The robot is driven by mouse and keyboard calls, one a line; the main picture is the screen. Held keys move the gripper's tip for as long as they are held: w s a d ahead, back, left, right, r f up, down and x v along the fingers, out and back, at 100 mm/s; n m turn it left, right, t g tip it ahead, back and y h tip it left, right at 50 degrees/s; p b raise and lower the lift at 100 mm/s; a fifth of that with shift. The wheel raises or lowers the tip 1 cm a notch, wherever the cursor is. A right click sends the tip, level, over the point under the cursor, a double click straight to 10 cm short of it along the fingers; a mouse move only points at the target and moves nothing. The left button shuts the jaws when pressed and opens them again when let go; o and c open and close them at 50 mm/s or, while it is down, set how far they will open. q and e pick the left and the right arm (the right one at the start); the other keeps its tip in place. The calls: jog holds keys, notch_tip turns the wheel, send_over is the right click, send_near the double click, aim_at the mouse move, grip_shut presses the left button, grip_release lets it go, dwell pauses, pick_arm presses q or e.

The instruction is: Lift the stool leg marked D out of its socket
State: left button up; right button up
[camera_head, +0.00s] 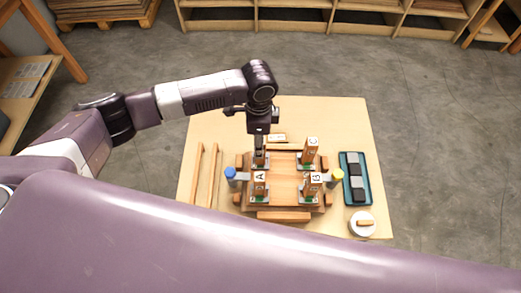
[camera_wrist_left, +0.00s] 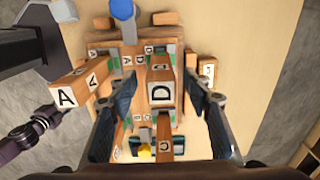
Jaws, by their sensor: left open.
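The stool leg marked D (camera_wrist_left: 160,91) is a wooden block standing upright in the far left corner of the wooden stool base (camera_head: 285,187). In the head view my left gripper (camera_head: 260,150) comes down over it and hides most of it. In the left wrist view the open fingers of my left gripper (camera_wrist_left: 163,95) are on either side of leg D, with a gap on each side. Its socket is mostly hidden beneath it. Legs A (camera_head: 260,181), B (camera_head: 313,181) and C (camera_head: 311,146) stand at the other corners. My right gripper's fingers do not show.
A blue-topped clamp (camera_head: 231,174) and a yellow-topped clamp (camera_head: 337,175) flank the base. A teal tray (camera_head: 345,192) with dark and grey blocks and a white round dish (camera_head: 354,229) lie at the right. Wooden strips (camera_head: 212,178) lie at the left. My arm link covers the near side.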

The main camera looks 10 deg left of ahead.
aim_at(264, 161)
pick_arm(q)
jog(key=f, duration=0.4)
jog(key=shift+w+d, duration=0.1)
jog(key=shift+d, duration=0.1)
grip_shut()
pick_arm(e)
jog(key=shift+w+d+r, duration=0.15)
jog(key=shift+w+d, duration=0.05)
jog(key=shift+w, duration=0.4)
pick_arm(q)
jog(key=shift+r, duration=0.1)
